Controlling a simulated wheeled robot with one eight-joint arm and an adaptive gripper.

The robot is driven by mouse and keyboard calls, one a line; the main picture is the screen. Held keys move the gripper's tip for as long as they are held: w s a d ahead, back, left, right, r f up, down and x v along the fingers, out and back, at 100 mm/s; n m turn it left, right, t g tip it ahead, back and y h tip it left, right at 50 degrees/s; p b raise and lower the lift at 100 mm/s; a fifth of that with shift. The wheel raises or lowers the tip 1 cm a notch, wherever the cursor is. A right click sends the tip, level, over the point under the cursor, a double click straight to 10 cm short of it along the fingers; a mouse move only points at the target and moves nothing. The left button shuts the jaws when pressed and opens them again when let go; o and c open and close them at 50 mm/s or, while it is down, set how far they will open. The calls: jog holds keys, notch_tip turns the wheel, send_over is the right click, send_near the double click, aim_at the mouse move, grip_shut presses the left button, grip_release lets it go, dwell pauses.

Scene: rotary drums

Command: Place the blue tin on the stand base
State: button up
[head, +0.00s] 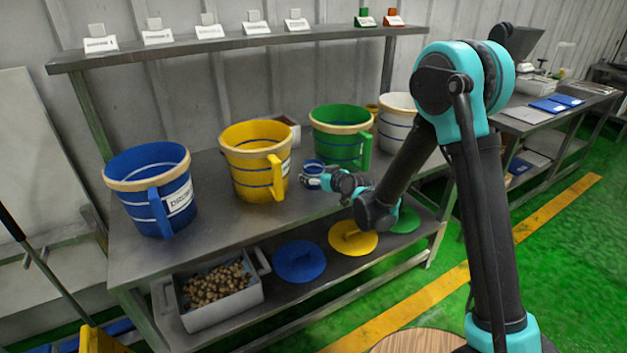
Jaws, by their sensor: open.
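A small blue tin (314,165) stands on the upper metal table surface, between the yellow drum and the green drum. My gripper (318,179) is low over the table, right at the tin and partly covering it. The jaws are open. I cannot tell whether the fingers are around the tin or only beside it, or whether they touch it. I cannot make out a stand base with certainty in this view.
On the table (245,218) stand a blue drum (152,185), yellow drum (255,150), green drum (338,130) and white drum (398,110). The lower shelf holds a grey bin (222,308) and blue, yellow and green lids (299,261). The table's front strip is clear.

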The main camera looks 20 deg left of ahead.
jog(key=shift+x, duration=1.05)
jog(key=c, duration=1.5)
jog(key=shift+o, duration=0.2)
jog(key=shift+r, duration=0.2)
